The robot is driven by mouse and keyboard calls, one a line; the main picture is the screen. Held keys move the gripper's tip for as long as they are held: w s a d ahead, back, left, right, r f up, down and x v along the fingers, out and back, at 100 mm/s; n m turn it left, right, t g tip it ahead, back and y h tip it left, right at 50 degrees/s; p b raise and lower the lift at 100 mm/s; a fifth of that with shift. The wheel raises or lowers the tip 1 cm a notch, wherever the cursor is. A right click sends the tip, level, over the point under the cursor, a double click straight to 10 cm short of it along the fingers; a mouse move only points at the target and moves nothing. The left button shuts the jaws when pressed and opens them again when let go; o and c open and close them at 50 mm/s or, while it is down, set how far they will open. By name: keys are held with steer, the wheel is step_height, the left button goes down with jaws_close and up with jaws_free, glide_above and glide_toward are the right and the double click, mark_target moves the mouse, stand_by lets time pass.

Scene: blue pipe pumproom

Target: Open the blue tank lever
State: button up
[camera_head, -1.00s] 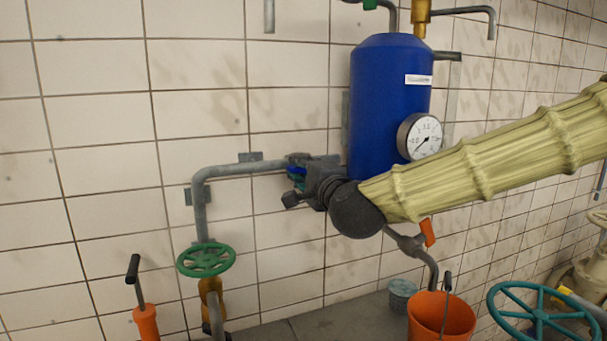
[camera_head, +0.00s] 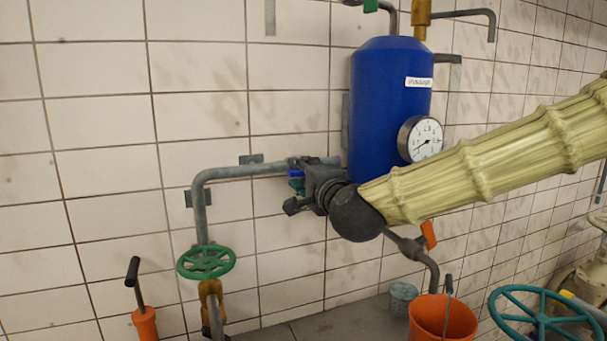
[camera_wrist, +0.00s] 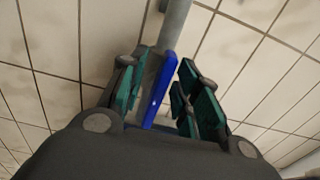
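The blue lever (camera_head: 296,174) sits on the grey pipe to the left of the blue tank (camera_head: 390,110). In the wrist view, the lever (camera_wrist: 160,91) stands tilted between the two green-padded fingers of my gripper (camera_wrist: 163,88). The gripper is open around it, with a clear gap on the right and a narrower one on the left. Contact with the left finger cannot be told. In the camera_head view, my gripper (camera_head: 297,182) is at the pipe, and its dark body hides part of the lever and valve.
The grey pipe (camera_head: 225,172) runs along the tiled wall and bends down to a green handwheel (camera_head: 206,262). A pressure gauge (camera_head: 420,139) is on the tank. An orange bucket (camera_head: 443,318) and a teal handwheel (camera_head: 545,318) stand at the lower right.

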steer(key=shift+s, duration=0.1)
steer(key=v, duration=1.1)
steer(key=shift+s+d, duration=0.15)
steer(key=shift+s, duration=0.25)
